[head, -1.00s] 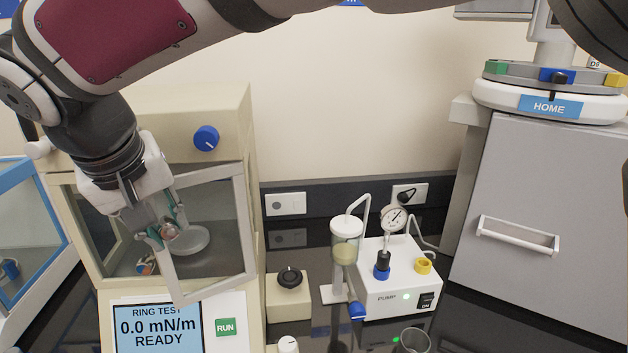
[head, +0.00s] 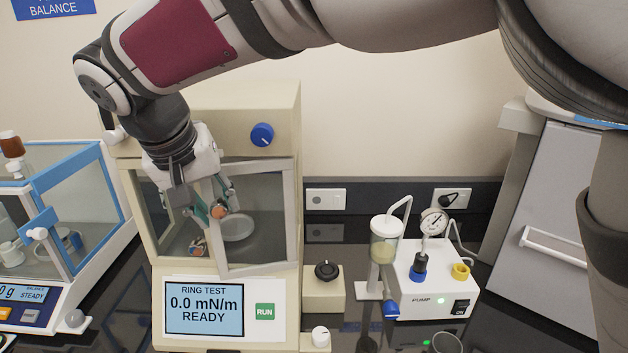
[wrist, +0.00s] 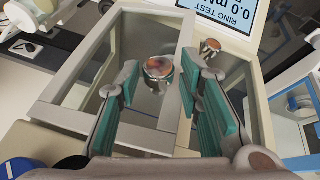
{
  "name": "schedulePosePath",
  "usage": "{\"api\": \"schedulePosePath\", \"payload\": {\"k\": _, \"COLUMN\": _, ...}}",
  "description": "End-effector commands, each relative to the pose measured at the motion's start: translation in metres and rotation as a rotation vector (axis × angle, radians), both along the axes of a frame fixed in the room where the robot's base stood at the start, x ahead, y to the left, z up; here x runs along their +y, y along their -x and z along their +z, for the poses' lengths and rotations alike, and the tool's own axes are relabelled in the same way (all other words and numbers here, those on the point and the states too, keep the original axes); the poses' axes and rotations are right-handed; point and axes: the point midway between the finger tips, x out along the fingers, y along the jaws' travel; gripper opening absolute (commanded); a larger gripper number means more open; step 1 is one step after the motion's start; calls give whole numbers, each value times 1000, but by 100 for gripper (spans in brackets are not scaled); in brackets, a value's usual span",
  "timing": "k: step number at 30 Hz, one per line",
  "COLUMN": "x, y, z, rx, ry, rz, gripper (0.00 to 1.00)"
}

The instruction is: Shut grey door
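The grey door (head: 292,215) is a grey frame with a clear pane on the front of the cream ring test instrument (head: 215,120). It stands partly open, its left edge swung out from the chamber. A shiny round knob (wrist: 158,68) is on the door's frame; it also shows in the head view, orange-tinted, by my fingertips. My gripper (head: 215,203) is at the door's free left edge. In the wrist view my gripper (wrist: 160,88) is open, its teal fingers on either side of the knob, with gaps showing.
A white pump unit (head: 425,285) and a small cream box with a black knob (head: 326,272) stand to the right. A balance with a blue-framed case (head: 75,185) stands close on the left. A grey cabinet (head: 555,200) with a white handle is at far right.

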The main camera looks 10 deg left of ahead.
Motion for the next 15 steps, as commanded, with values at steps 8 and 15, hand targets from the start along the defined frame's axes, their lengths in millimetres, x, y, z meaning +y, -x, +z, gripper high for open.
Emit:
{"api": "schedulePosePath", "payload": {"k": 8, "x": 0, "y": -1, "z": 0, "rx": -1, "ry": 0, "rz": 0, "gripper": 44}}
{"api": "schedulePosePath", "payload": {"k": 15, "x": 1, "y": 6, "z": 16, "rx": -4, "ry": -3, "rz": 0, "gripper": 44}}
